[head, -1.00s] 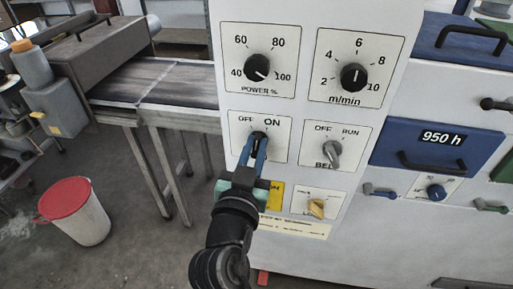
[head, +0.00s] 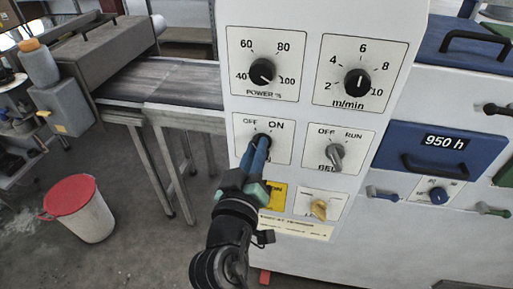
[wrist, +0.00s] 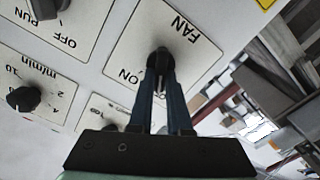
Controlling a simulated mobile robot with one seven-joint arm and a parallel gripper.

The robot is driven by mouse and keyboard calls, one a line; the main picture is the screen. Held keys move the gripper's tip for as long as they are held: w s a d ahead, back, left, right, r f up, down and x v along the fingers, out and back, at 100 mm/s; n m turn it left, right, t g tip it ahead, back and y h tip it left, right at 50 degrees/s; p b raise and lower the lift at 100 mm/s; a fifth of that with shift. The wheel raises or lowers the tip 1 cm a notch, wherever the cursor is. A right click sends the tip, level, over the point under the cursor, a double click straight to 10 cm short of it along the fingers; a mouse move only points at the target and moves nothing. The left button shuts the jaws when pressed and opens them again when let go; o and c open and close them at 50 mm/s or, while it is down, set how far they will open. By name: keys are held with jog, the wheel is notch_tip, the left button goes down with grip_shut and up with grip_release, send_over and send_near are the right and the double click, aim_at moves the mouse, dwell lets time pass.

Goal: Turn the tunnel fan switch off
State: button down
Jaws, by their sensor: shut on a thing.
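The fan switch (head: 263,138) is a black knob on a white plate with OFF at its upper left and ON at its upper right, on the tall control panel. In the wrist view the knob (wrist: 160,57) sits beside the upside-down word FAN. My gripper (head: 260,147) reaches up from below with its blue fingers closed on the knob. In the wrist view the fingers (wrist: 160,72) stand on either side of it. The fingers cover part of the plate, and I cannot tell which mark the knob points to.
The power dial (head: 262,72) and m/min dial (head: 357,83) are above. The grey belt switch (head: 335,155) is close on the right, a yellow knob (head: 319,208) below it. A conveyor (head: 170,82) and red-lidded bin (head: 76,205) are on the left.

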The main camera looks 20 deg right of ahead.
dwell(0.4)
jog(key=c, duration=0.9)
grip_release()
jog(key=shift+o, duration=0.2)
jog(key=b+v, duration=0.3)
jog(key=v, duration=1)
jog(key=w+a+r+t+y+p, duration=0.1)
jog(key=w+a+r+t+y, duration=0.15)
jog(key=r, duration=0.85)
jog(key=w+a+r+t+y+p, duration=0.1)
jog(key=w+a+r+t, duration=0.15)
jog(key=r, duration=0.75)
jog(key=s+a+r+t+y+p, duration=0.1)
jog(key=s+r+t+y, duration=0.2)
jog(key=r, duration=0.7)
jog(key=s+a+r+t+y+p, duration=0.1)
jog(key=s+a+r+t+y, duration=0.1)
jog(key=r, duration=0.7)
jog(key=shift+s+a+r+n+t+y, duration=0.25)
jog(key=shift+s+r+n+t+y, duration=0.15)
jog(key=shift+s+t+y, duration=0.65)
